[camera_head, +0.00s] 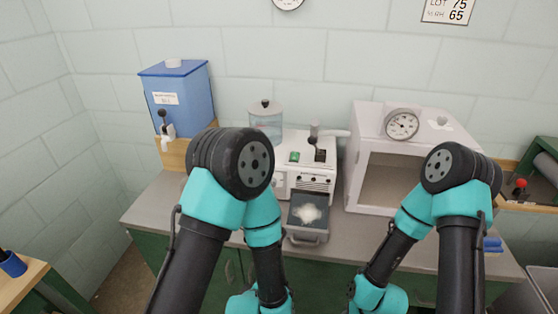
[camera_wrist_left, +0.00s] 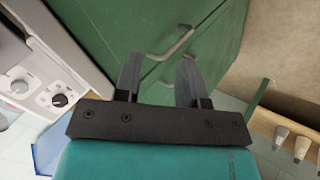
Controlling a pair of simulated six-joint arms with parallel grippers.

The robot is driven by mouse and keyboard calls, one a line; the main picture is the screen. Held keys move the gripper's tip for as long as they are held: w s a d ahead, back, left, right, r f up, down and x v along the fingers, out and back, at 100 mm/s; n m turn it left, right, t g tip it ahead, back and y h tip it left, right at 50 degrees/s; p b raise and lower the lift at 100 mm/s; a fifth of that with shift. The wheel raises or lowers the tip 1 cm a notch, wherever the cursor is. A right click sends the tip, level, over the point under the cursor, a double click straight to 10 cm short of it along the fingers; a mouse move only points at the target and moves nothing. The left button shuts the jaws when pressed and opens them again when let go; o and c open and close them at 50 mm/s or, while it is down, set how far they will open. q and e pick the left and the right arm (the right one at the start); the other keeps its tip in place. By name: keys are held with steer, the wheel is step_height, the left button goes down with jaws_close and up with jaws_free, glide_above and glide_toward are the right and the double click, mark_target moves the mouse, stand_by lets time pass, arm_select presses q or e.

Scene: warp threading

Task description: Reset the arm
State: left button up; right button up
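My left arm (camera_head: 232,185) stands at the front of the bench in the head view, teal and black, folded at its elbow; its gripper is not visible there. In the left wrist view my left gripper (camera_wrist_left: 158,78) has its two grey fingers spread apart with nothing between them. Green cabinet doors with a metal handle lie beyond the fingers. My right arm (camera_head: 440,205) is folded in a similar pose at the right. Its gripper does not show in the head view.
A white machine (camera_head: 307,175) with an open drawer (camera_head: 310,238) holding white fluff is behind and between the arms. A white oven-like box (camera_head: 360,200) with a dial (camera_head: 402,124) stands right. A blue tank (camera_head: 178,98) stands back left. Bare bench (camera_head: 150,215) shows at left.

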arm_select(q)
steer(key=s+a+f+m+g+h, duration=0.1)
steer(key=s+a+f+m+g, duration=0.1)
steer(key=a, duration=0.6)
steer(key=s+a+f+m+g+h, duration=0.1)
steer(key=s+a+f+m+g, duration=0.2)
steer(key=a, duration=0.6)
step_height(320, 180, down, 5)
steer(key=m+g, duration=0.2)
steer(key=m, duration=0.1)
steer(key=shift+a+r+m, duration=0.15)
steer(key=shift+a+m, duration=0.05)
steer(key=shift+m, duration=0.2)
